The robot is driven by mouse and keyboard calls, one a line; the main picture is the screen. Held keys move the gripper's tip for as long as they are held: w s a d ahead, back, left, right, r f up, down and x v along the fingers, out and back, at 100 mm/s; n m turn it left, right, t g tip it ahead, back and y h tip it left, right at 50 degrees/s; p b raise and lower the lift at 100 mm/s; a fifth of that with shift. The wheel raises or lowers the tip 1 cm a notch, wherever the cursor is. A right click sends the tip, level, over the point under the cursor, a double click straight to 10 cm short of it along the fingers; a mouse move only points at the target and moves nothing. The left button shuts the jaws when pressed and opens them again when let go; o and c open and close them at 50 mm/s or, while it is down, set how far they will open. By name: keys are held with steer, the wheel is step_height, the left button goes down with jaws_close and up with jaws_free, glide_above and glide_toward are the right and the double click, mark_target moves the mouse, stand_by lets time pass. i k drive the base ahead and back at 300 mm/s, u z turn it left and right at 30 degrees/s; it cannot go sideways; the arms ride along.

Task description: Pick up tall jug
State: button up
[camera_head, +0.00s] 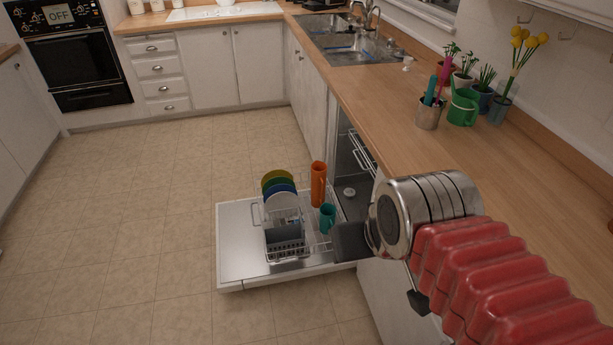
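The tall jug is most likely the tall orange vessel (318,184) standing upright in the dishwasher rack, towards its right back side. A teal mug (327,218) stands just in front of it. My arm, with a red ribbed sleeve and a metal wrist, comes in from the lower right. My gripper (352,241) is at the wrist's left end, beside the right edge of the open dishwasher door. In the picture it lies below and right of the orange jug, apart from it. Its fingers are mostly hidden, so their opening does not show.
The open dishwasher door (238,240) lies low over the floor. Its rack (287,250) holds several plates (280,190) left of the jug. The wooden counter (450,150) runs along the right with a green watering can (463,107) and plants. The tiled floor (130,200) at left is clear.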

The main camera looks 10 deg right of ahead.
mark_target(319, 170)
steer(key=u, duration=0.3)
steer(key=i, duration=1.45)
steer(key=u, duration=0.3)
